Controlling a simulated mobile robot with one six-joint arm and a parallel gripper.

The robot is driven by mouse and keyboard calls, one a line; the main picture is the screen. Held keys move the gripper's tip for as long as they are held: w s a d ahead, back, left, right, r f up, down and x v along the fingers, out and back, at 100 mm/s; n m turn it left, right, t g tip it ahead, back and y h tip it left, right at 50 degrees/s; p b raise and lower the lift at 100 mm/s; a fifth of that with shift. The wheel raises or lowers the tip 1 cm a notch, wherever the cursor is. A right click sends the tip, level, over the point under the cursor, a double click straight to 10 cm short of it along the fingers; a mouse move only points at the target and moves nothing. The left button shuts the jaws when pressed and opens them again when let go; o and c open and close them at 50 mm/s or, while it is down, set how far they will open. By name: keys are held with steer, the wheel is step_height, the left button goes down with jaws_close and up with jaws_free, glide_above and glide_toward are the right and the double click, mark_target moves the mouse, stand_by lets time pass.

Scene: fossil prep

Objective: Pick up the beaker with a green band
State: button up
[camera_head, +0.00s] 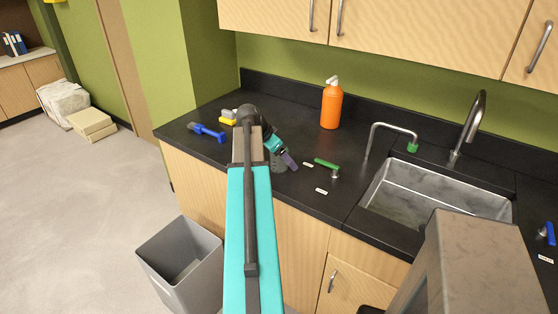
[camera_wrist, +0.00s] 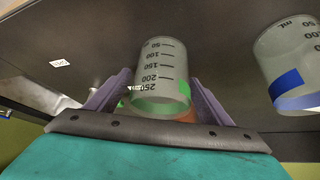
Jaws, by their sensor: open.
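The beaker with a green band (camera_wrist: 158,62) is clear, with a printed scale, and stands on the dark counter. In the wrist view it shows between the two purple fingers of my gripper (camera_wrist: 160,82). The fingers are open, one on each side of it, and I cannot tell whether either touches it. Its green band shows near the fingers. In the head view my gripper (camera_head: 289,161) is low over the counter, beside a greyish glass shape (camera_head: 278,165) partly hidden by my arm; its band cannot be made out there.
A beaker with a blue band (camera_wrist: 292,62) stands close by at the right in the wrist view. On the counter (camera_head: 300,206) are an orange bottle (camera_head: 331,106), a blue tool (camera_head: 207,132), a green-handled valve (camera_head: 327,165) and a sink (camera_head: 405,194). A grey bin (camera_head: 180,262) stands below.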

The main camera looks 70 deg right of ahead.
stand_by(0.4)
steer(key=c, duration=1.1)
steer(key=shift+c, duration=0.2)
steer(key=shift+r, duration=0.15)
steer(key=shift+r+b, duration=0.7)
steer(key=shift+r, duration=0.9)
steer(key=w+a+b, duration=0.1)
steer(key=w+a, duration=0.1)
steer(key=a, duration=0.5)
steer(key=w+a+r+b, duration=0.1)
steer(key=w+a+b, duration=0.1)
steer(key=a, duration=0.6)
steer(key=shift+w+a+r, duration=0.2)
steer(key=shift+w+r, duration=0.05)
steer(key=shift+w, duration=0.1)
